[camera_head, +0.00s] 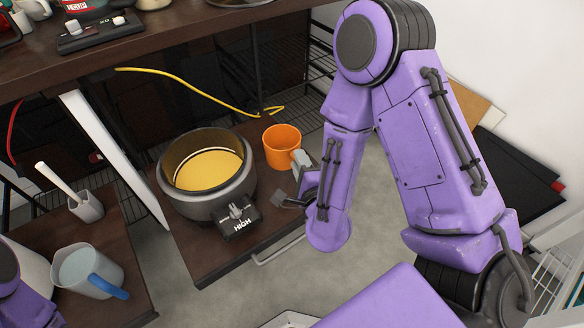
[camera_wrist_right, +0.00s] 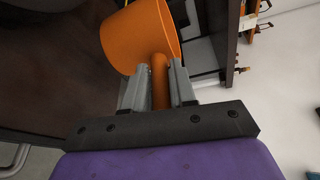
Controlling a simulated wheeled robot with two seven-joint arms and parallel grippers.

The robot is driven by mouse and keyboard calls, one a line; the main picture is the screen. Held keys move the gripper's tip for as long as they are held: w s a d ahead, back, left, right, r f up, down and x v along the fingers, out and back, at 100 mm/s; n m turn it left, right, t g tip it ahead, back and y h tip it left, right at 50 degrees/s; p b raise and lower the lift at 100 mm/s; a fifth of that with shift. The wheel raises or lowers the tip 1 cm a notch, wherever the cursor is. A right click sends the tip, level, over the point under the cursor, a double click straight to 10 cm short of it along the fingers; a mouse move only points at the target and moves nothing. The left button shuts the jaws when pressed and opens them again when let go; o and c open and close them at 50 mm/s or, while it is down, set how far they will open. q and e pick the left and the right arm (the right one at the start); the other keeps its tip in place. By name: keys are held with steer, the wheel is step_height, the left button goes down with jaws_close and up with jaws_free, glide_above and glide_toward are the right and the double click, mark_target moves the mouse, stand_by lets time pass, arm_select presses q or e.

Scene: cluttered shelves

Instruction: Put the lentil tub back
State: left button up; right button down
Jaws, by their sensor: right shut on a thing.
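An orange tub (camera_head: 283,148), shaped like a mug with a handle, is just right of the slow cooker in the head view. I see no label on it, so I cannot tell whether it is the lentil tub. My right gripper (camera_head: 302,160) is at its right side. In the right wrist view my right gripper (camera_wrist_right: 157,82) is shut on the handle of the orange tub (camera_wrist_right: 138,38). I cannot tell whether the tub touches the surface below. My left gripper is out of view; only a bit of my left arm shows at lower left.
A dark slow cooker (camera_head: 207,205) marked HIGH, with yellow contents, stands on the brown lower shelf (camera_head: 205,262). A yellow cable (camera_head: 190,84) runs behind it. A pitcher with a blue handle (camera_head: 88,272) and a grey holder (camera_head: 87,206) are at left. A dark upper shelf (camera_head: 150,45) overhangs.

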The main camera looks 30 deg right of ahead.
steer(key=w+d+f+b, duration=0.1)
steer(key=w+f, duration=0.1)
steer(key=f, duration=0.2)
steer(key=w+d+f+b, duration=0.1)
steer(key=w+d+f, duration=0.1)
steer(key=w+f, duration=0.1)
steer(key=w+d+f+b, duration=0.1)
steer(key=w+d+f, duration=0.1)
steer(key=w+f, duration=0.1)
steer(key=shift+d+f, duration=0.2)
steer(key=shift+f, duration=0.6)
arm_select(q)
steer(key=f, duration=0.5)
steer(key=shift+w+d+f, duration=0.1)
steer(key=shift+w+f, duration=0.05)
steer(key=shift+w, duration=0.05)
arm_select(e)
steer(key=shift+r, duration=0.15)
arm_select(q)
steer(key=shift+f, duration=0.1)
arm_select(e)
steer(key=c, duration=1.3)
jaws_free()
steer(key=shift+f, duration=0.2)
steer(key=shift+c, duration=0.2)
steer(key=o, duration=0.4)
steer(key=shift+r, duration=0.1)
